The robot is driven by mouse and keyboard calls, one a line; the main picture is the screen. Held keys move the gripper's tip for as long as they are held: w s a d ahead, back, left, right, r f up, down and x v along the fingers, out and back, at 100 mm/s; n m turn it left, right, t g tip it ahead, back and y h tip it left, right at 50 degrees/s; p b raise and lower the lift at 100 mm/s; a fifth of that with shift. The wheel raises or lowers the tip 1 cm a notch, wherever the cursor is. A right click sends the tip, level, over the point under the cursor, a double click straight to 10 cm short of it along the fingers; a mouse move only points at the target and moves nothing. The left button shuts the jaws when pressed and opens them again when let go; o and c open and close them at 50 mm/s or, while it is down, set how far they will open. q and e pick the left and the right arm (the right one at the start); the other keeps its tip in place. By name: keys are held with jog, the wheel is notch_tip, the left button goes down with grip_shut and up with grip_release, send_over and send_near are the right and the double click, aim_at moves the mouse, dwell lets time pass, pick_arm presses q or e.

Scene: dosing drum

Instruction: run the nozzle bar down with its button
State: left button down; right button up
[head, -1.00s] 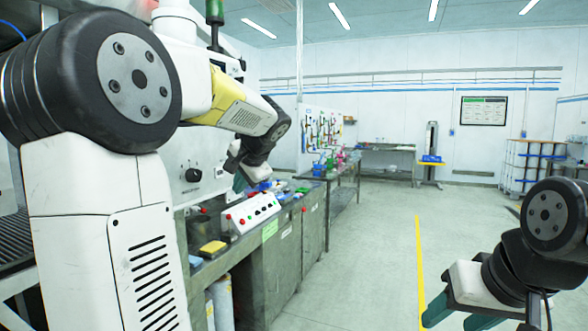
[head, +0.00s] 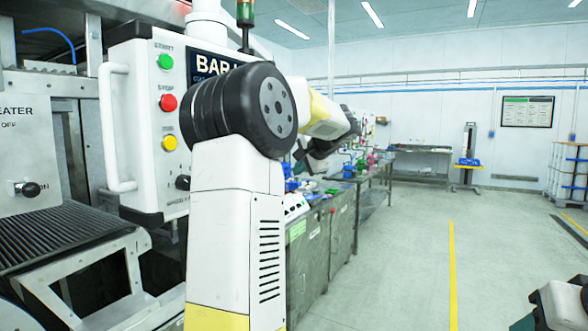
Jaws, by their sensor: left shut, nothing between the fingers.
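A white control panel (head: 143,120) stands at the left with a green button (head: 166,62), a red button (head: 169,102), a yellow button (head: 170,143) and a black knob (head: 183,182). A dark sign beginning "BAR" (head: 205,64) is partly hidden by my left arm. A small white button box (head: 296,207) on the bench is also partly covered by that arm. I cannot make out the nozzle bar. My left gripper (head: 299,167) is small and dark beyond the arm, shut and empty, apart from the panel buttons.
A ribbed conveyor (head: 65,235) lies at the left below a heater panel (head: 30,150). Grey bench cabinets (head: 312,255) run back along the middle. The floor (head: 410,270) to the right is open, with a yellow line (head: 452,270).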

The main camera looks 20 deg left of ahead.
pick_arm(q)
jog(key=a, duration=0.8)
jog(key=shift+w, duration=0.3)
jog(key=shift+a, duration=0.2)
dwell(1.5)
jog(key=shift+a, duration=0.3)
jog(key=shift+a, duration=0.5)
dwell(0.8)
jog(key=shift+s+d, duration=0.1)
jog(key=shift+d, duration=0.85)
jog(key=d, duration=0.4)
jog(key=shift+s+d, duration=0.15)
jog(key=shift+d, duration=0.25)
